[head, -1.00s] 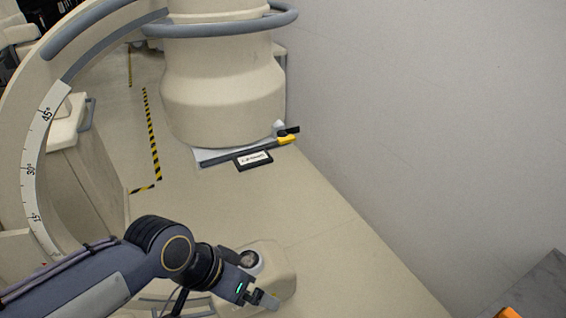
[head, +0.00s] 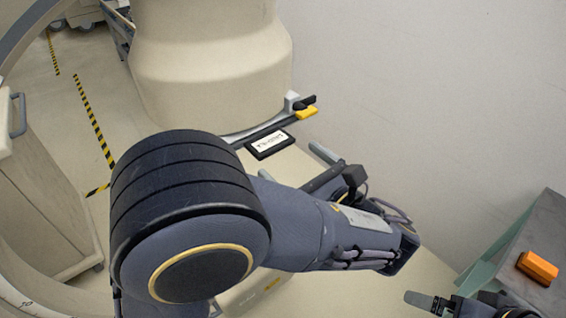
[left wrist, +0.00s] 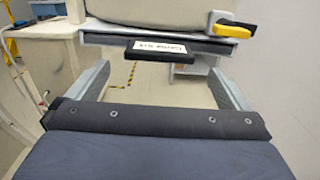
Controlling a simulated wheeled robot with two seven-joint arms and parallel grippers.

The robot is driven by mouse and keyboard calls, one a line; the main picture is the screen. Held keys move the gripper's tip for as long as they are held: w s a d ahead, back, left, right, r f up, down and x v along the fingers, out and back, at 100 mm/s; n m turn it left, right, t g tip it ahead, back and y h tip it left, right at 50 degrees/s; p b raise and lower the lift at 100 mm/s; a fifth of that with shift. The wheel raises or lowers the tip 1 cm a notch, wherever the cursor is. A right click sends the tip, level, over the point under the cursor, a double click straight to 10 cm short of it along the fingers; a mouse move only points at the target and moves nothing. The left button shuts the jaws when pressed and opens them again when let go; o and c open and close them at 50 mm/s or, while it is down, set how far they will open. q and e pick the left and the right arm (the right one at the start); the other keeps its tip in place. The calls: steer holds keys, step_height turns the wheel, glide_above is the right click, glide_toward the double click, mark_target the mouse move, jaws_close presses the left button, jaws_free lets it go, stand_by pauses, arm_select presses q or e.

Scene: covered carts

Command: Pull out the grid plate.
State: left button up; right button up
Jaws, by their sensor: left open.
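The grid plate (head: 250,130) shows as a thin, light-edged slab under the machine's round cream housing. A black handle block with a white label (head: 268,144) sticks out from its front edge. In the left wrist view the labelled handle (left wrist: 157,47) lies ahead, near the middle. My left gripper (head: 322,165) is to the right of and below the handle in the head view. It is open and empty, its two fingers (left wrist: 158,78) apart on either side of the handle's line, not touching it. My right gripper (head: 432,301) is partly in view at the bottom right.
A yellow latch with a black knob (head: 306,110) sits at the plate's right end. A plain wall (head: 420,90) stands to the right. A grey table (head: 535,285) at the right bears an orange block (head: 538,267). A cream cart (head: 40,200) stands left.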

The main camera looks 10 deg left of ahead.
mark_target(272, 142)
arm_select(q)
steer(key=p+x, duration=0.1)
steer(key=x, duration=0.6)
steer(key=shift+w+a, duration=0.1)
steer(key=shift+a, duration=0.05)
arm_select(e)
steer(key=shift+d+r, duration=0.1)
steer(key=shift+r, duration=0.55)
arm_select(q)
steer(key=shift+c, duration=0.4)
